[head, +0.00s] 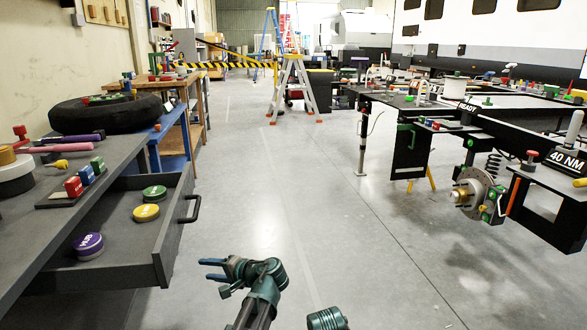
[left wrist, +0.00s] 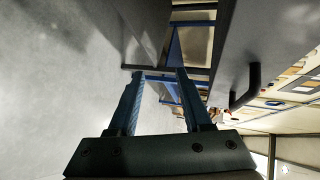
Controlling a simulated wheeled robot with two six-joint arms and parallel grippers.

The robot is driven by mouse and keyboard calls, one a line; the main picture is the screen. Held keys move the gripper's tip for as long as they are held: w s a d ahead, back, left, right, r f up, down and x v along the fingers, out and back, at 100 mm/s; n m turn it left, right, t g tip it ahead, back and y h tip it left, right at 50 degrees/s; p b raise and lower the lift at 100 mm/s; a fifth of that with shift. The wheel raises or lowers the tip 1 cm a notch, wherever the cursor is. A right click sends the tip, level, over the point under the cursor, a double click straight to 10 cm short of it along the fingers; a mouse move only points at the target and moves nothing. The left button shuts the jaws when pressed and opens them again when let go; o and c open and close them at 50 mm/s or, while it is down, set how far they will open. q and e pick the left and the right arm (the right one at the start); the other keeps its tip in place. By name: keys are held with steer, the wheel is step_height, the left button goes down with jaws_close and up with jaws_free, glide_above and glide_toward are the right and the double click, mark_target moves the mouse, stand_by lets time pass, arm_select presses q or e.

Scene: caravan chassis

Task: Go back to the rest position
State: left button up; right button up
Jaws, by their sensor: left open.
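My left gripper (head: 207,270) is low over the floor in the head view, its blue fingers pointing left. It is empty and its fingers stand apart. In the left wrist view my left gripper (left wrist: 160,76) also shows open, with nothing between the fingers. It is apart from the open drawer (head: 172,243), to the right of its front. A short piece of my other arm shows at the bottom edge of the head view. My right gripper is out of view.
The open drawer holds a purple hub cap (head: 88,246), a yellow cap (head: 146,212) and a green cap (head: 155,193). Its handle (head: 191,209) sticks out toward the aisle. A chassis with a brake disc (head: 474,194) stands on the right. The middle floor is clear up to a stepladder (head: 294,90).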

arm_select(q)
steer(key=s+d+f+n+g+h, duration=0.25)
steer(key=s+f+h, duration=0.35)
steer(key=s+f, duration=0.35)
steer(key=s+d+f+n+g+h, duration=0.2)
steer(key=s+d+f+h, duration=0.3)
steer(key=s+d+h, duration=0.25)
steer(key=s+d+r+m+g+y+p, duration=0.1)
steer(key=s+d+r+m+p, duration=0.15)
steer(key=d, duration=0.35)
steer(key=s+d+r+m+y+p, duration=0.1)
steer(key=s+d+r+p, duration=0.2)
steer(key=d+r+p, duration=0.15)
step_height(320, 180, up, 37)
steer(key=p, duration=3.7)
steer(key=shift+d, duration=0.45)
steer(key=shift+r, duration=0.1)
